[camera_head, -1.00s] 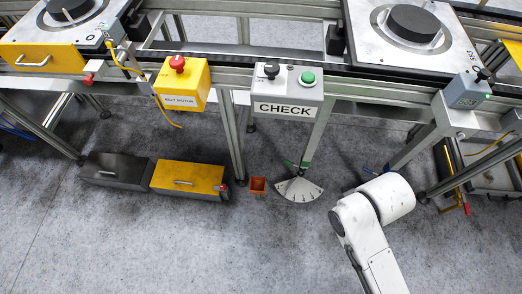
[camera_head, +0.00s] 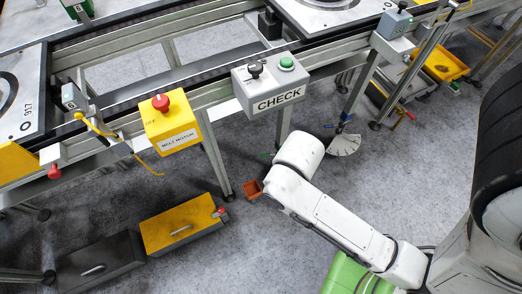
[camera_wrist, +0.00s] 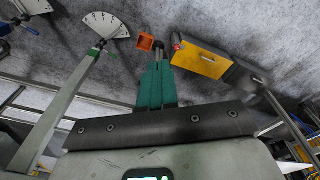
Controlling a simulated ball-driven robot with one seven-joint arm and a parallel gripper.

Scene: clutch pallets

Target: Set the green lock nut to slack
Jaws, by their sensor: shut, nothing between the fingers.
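In the wrist view, small green parts (camera_wrist: 111,54) sit at the foot of a grey leg, beside a white fan-shaped scale (camera_wrist: 105,25). I take these green parts to be the lock nut and its pointer; they are too small to read their setting.
A blue-marked scale (camera_head: 343,146) stands at another leg. An orange cup (camera_head: 252,189) and a yellow-topped box (camera_head: 182,222) are on the floor. The CHECK box (camera_head: 269,84) and yellow BELT MOTOR box (camera_head: 170,124) hang on the conveyor frame.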

